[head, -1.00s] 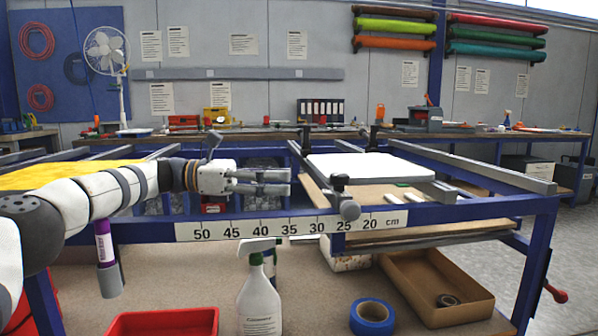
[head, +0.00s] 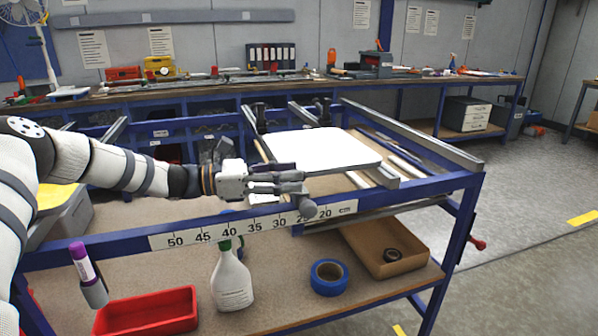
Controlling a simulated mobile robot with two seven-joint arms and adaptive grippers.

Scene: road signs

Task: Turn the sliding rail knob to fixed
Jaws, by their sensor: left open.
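The sliding rail knob (head: 307,208) is a round grey knob on the front blue rail, just above the centimetre scale (head: 250,226), near its 25 mark. The upper part of its clamp is hidden behind my fingers. My left gripper (head: 302,182) comes in from the left and points right. Its fingers are open and overlap the clamp just above the knob. I cannot tell whether they touch it. The knob's "fixed" marking is not readable. My right gripper is not in view.
A white panel (head: 330,150) lies on the frame behind the knob. The lower shelf holds a spray bottle (head: 232,283), a red tray (head: 150,314), blue tape (head: 329,277) and a cardboard box (head: 378,238). Grey floor is free at right.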

